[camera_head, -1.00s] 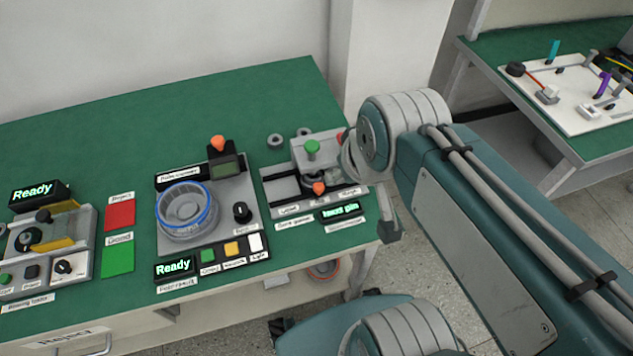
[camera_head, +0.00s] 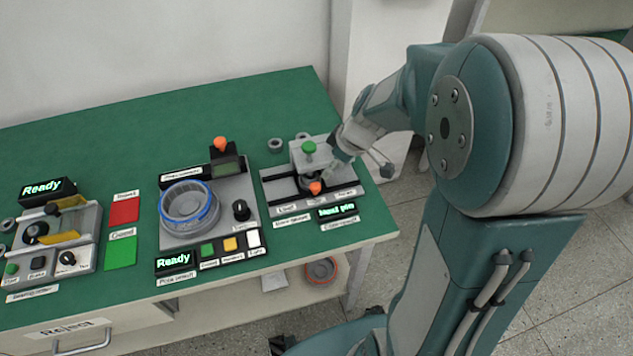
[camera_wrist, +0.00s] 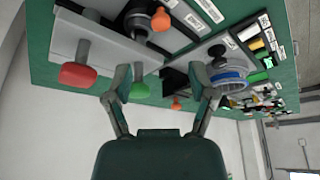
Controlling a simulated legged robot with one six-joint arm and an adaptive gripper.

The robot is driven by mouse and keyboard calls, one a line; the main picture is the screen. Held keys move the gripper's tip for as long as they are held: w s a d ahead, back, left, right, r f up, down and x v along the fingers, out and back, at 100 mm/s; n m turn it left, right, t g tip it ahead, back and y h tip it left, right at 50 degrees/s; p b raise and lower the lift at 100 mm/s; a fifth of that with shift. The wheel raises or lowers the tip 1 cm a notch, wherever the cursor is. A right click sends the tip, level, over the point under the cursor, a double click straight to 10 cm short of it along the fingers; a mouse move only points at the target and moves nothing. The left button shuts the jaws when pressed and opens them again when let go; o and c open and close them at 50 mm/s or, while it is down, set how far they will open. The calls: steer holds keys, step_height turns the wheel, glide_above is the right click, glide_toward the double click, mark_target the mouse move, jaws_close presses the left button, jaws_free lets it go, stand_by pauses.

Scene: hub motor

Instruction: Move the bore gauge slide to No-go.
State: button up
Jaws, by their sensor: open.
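The bore gauge (camera_head: 270,190) is a grey fixture near the table's right end, with a dark rail and a display that seems to read "Need pin". An orange-red knob (camera_head: 315,188) sits low on its front; it also shows in the wrist view (camera_wrist: 160,20). A green knob (camera_head: 309,147) stands on its grey block, seen in the wrist view too (camera_wrist: 138,90). A red knob (camera_wrist: 77,75) shows at left in the wrist view. Small position labels are too blurred to read. My gripper (camera_wrist: 162,75) is open and empty, by the gauge's right end; the wrist view shows both fingers apart.
A tester with a blue-rimmed ring (camera_head: 188,205) and an orange-topped post (camera_head: 220,145) stands left of the gauge. Two small rings lie behind the gauge. Red (camera_head: 124,211) and green (camera_head: 120,253) pads lie further left. The back of the green table (camera_head: 120,130) is clear.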

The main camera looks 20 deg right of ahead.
mark_target(316, 185)
steer(key=x, duration=1)
steer(key=shift+a+f, duration=0.15)
steer(key=shift+f, duration=0.15)
jaws_close()
